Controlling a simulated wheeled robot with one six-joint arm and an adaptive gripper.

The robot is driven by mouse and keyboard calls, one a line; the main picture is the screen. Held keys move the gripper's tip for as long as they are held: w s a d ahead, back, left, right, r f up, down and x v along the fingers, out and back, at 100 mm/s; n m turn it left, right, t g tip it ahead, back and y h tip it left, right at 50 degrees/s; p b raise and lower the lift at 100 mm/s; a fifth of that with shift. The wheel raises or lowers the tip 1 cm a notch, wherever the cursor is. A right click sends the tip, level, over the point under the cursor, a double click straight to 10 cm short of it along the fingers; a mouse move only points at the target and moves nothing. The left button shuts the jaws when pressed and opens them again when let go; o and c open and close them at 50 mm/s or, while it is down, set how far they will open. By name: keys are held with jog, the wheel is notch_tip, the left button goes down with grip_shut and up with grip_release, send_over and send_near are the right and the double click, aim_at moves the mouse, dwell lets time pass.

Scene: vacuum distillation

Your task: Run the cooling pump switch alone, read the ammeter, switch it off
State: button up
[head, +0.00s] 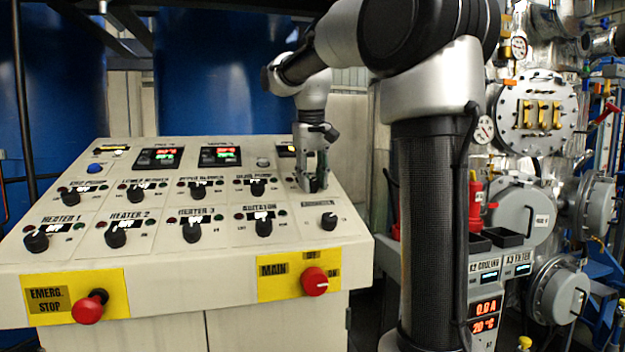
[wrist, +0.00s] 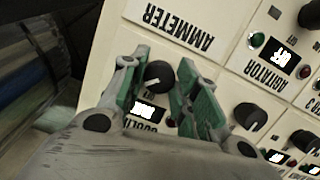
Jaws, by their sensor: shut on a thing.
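My gripper (head: 313,181) is lowered onto the right end of the upper knob row on the sloped panel. In the wrist view its green-padded fingers (wrist: 160,85) are shut around the black cooling pump knob (wrist: 159,76). The knob's white pointer mark shows. Its label, partly hidden by the gripper, begins "COOLIN", and its small display (wrist: 144,111) is washed out, so its state is unreadable. The ammeter knob (head: 329,222) stands just below on the panel; its label (wrist: 180,28) appears upside down in the wrist view. A red digital readout (head: 485,309) seems to show 0.0 A above 20 °C.
The agitator knob (head: 263,227) and heater knobs, such as heater 3 (head: 192,232), are close by; the readable displays appear to say OFF. The red emergency stop (head: 88,309) and red main switch (head: 315,281) are on the panel front. Piping and vessels stand at right.

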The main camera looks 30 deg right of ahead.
jog(key=shift+m, duration=1.1)
jog(key=o, duration=1)
jog(key=shift+r, duration=0.1)
notch_tip(320, 180, up, 12)
jog(key=s, duration=0.1)
jog(key=shift+s+a, duration=0.35)
